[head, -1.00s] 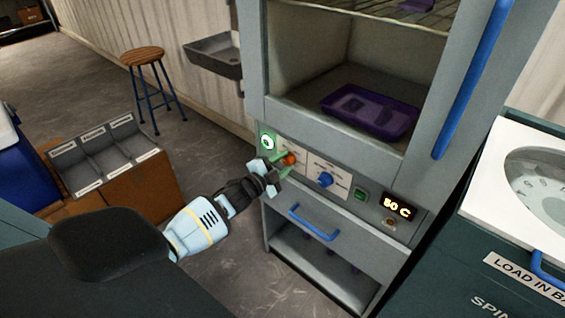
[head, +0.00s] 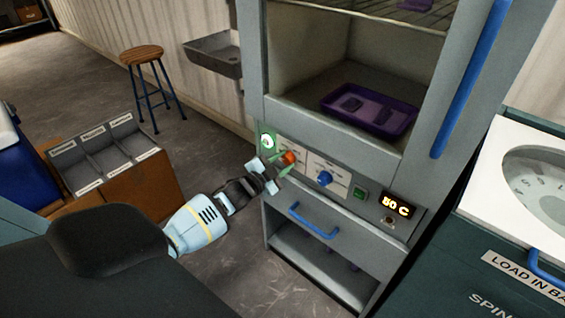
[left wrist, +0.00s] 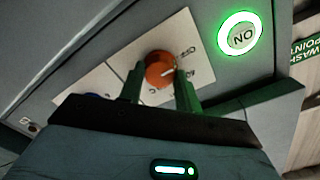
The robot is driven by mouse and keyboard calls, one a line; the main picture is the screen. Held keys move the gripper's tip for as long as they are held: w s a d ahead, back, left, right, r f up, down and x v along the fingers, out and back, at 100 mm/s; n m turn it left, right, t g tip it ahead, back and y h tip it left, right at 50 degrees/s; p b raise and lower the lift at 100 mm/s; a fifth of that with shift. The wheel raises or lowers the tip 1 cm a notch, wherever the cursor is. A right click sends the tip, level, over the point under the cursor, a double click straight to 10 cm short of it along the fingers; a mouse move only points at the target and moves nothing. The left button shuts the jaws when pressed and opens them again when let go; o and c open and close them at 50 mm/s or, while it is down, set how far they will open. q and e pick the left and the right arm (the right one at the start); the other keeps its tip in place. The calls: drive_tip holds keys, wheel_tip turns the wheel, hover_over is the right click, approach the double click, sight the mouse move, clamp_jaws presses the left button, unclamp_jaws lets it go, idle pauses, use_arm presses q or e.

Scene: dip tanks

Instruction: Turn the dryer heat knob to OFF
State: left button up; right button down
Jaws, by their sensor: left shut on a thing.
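The orange-red heat knob (head: 289,157) sits on a white label plate on the dryer's front panel, left of the blue knob. It also shows in the left wrist view (left wrist: 159,70), with a white mark on its face and OFF printed beside it on the plate. My left gripper (head: 281,164) reaches it from the left. In the left wrist view its green fingers (left wrist: 160,90) stand at either side of the knob, shut on it. The finger contact is partly hidden. My right gripper is out of view.
The panel also holds a lit green ON button (left wrist: 241,38), a blue knob (head: 324,178) and a display (head: 398,206) reading 50 C. A blue drawer handle (head: 313,221) juts out below. A purple tray (head: 400,126) lies in the open chamber above. A spin machine (head: 485,225) stands at right.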

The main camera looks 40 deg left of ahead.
use_arm(q)
drive_tip(key=o, duration=1)
drive_tip(key=shift+c, duration=0.2)
drive_tip(key=shift+s, duration=0.1)
drive_tip(key=s, duration=0.7)
drive_tip(key=shift+s+a+p, duration=0.35)
drive_tip(key=shift+a+p, duration=0.05)
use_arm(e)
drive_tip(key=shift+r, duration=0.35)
use_arm(q)
drive_tip(key=shift+r, duration=0.1)
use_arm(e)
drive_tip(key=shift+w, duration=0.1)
